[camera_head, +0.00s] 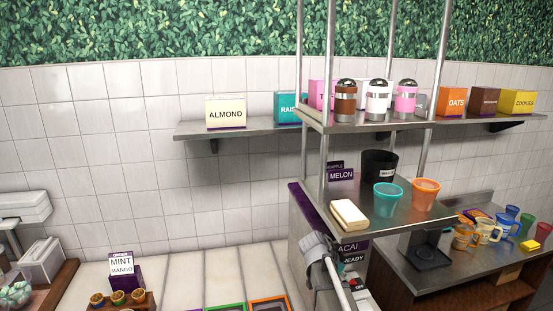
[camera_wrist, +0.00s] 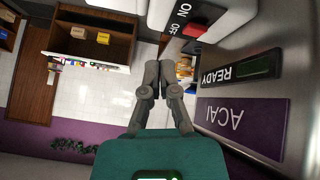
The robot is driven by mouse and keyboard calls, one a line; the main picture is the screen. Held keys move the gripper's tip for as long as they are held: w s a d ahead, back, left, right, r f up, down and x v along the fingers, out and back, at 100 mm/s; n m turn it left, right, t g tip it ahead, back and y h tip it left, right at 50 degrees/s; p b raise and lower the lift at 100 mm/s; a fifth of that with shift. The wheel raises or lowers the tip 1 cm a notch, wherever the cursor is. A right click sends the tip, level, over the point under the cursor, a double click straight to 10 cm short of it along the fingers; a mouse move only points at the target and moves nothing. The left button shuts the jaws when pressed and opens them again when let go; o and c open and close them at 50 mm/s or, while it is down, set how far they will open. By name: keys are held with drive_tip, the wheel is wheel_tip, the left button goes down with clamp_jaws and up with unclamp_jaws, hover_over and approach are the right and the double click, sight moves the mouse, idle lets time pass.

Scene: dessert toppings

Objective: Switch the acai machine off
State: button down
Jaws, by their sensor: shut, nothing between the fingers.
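The acai machine is a metal unit with a purple ACAI label (camera_head: 351,247) under the shelf in the head view, partly hidden by my arm. In the wrist view its front runs along the right side, with the purple ACAI label (camera_wrist: 238,117) and a dark READY display (camera_wrist: 255,68) lit dim green. A red switch (camera_wrist: 195,28) sits by the ON and OFF marks at the top; I cannot tell its position. My gripper (camera_wrist: 159,66) is shut and empty, in front of the panel and below and left of the switch in the picture, apart from it.
A metal shelf above the machine holds a cream block (camera_head: 349,215), a teal cup (camera_head: 387,196) and an orange cup (camera_head: 425,194). Shelf posts rise close to my arm. A counter at right holds a black appliance (camera_head: 427,250) and several mugs.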

drive_tip(key=s+a+f+n+y+b, duration=0.2)
drive_tip(key=s+f+n+y+b, duration=0.1)
drive_tip(key=s+f+n+b, duration=0.3)
drive_tip(key=s+a+f+n+g+y+b, duration=0.1)
drive_tip(key=s+a+f+n+y+b, duration=0.2)
drive_tip(key=s+f+n+b, duration=0.3)
drive_tip(key=shift+s+a+f+y+b, duration=0.35)
drive_tip(key=shift+s+f+y+b, duration=0.45)
drive_tip(key=shift+s+f, duration=2.2)
drive_tip(key=shift+w+f, duration=0.5)
